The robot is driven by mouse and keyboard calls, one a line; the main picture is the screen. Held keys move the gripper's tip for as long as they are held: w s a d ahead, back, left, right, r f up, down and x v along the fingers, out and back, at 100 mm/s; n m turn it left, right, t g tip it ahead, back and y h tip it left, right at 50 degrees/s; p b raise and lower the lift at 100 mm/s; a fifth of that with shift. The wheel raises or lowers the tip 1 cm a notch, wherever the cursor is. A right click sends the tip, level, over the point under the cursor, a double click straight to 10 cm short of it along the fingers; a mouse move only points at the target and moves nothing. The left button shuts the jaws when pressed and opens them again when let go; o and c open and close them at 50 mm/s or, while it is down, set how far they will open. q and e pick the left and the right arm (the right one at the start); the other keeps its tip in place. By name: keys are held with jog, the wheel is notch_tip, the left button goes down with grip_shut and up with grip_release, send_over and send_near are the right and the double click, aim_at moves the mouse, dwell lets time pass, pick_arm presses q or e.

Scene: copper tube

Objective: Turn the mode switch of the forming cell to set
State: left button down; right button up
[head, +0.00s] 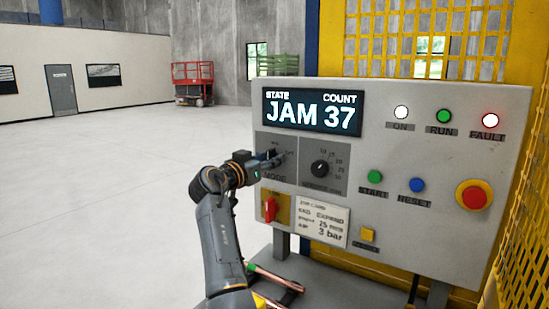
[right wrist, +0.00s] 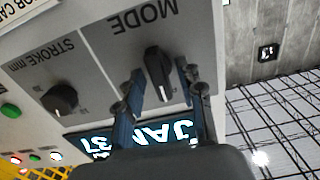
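The mode switch (right wrist: 158,72) is a black knob on a grey plate marked MODE, which appears upside down in the right wrist view. Its grip bar lies roughly in line with the fingers there; which label it points to is not readable. My right gripper (right wrist: 160,78) is open, with one blue-grey finger on each side of the knob and visible gaps. In the head view my right gripper (head: 268,160) is at the MODE plate (head: 275,177) and hides most of the switch. The forming cell's panel (head: 400,230) shows JAM 37 on its display (head: 312,111). My left gripper is out of view.
The stroke knob (head: 320,169) sits just right of the mode plate. A red switch (head: 270,209) on yellow and a job card (head: 320,222) are below. The red stop button (head: 474,195) is far right. Floor left of the panel is open.

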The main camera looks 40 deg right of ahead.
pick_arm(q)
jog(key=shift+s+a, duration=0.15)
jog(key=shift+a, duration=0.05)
pick_arm(e)
jog(key=shift+a+r, duration=0.1)
jog(key=shift+a, duration=0.1)
grip_shut()
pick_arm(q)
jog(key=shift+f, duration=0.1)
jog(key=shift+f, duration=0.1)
